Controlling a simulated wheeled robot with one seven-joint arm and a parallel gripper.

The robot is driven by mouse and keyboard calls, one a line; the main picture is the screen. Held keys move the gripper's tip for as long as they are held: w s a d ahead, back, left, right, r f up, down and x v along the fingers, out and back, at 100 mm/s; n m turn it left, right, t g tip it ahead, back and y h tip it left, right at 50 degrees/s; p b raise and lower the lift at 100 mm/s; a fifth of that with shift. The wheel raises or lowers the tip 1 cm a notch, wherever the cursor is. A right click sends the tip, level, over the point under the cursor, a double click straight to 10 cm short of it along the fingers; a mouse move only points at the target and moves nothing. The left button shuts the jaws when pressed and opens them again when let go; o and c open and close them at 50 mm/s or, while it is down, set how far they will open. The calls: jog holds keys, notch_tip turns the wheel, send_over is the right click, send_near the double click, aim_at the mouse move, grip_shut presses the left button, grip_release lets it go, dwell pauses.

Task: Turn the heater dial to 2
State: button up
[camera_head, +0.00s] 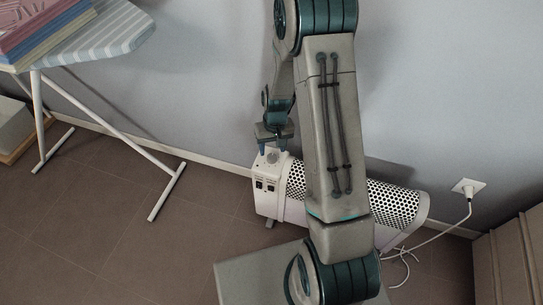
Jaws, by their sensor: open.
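The heater (402,207) is a white box with a perforated black-dotted grille, standing on the floor against the wall. Its left end panel carries dark switches (264,185). A small grey dial (272,157) sits on top of that end. My gripper (273,147) is open and points down just over the dial, with a finger on either side of it. I cannot tell whether the fingers touch the dial. The dial's markings and setting are too small to read. My arm hides the middle of the heater.
An ironing board (110,38) with folded cloths (45,28) stands at the left on white legs. The heater's cord runs to a wall socket (468,187) at the right. A brown cabinet (508,258) stands at the lower right. The tiled floor (110,245) is clear at the lower left.

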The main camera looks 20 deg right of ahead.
aim_at(272, 156)
jog(key=shift+a+f+b, duration=0.15)
jog(key=shift+f+b, duration=0.2)
jog(key=shift+f, duration=1.4)
jog(key=c, duration=1)
